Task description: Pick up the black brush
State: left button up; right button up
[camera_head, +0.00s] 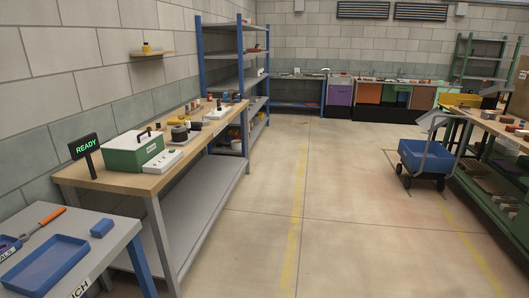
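I cannot make out a black brush for certain in the head view. Small dark items (180,132) stand on the wooden workbench (100,178) at the left, but they are too small to identify. Neither of my grippers shows in this view.
The bench also bears a green and white box (133,155) and a READY display (84,147). A grey table (105,255) with a blue tray (45,265) is at the near left. A blue cart (427,160) stands at the right. The middle floor is clear.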

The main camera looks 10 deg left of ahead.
aim_at(194, 126)
jog(key=u, duration=0.45)
jog(key=i, duration=1.9)
jog(key=z, duration=0.65)
jog(key=i, duration=3.05)
jog(key=u, duration=3.7)
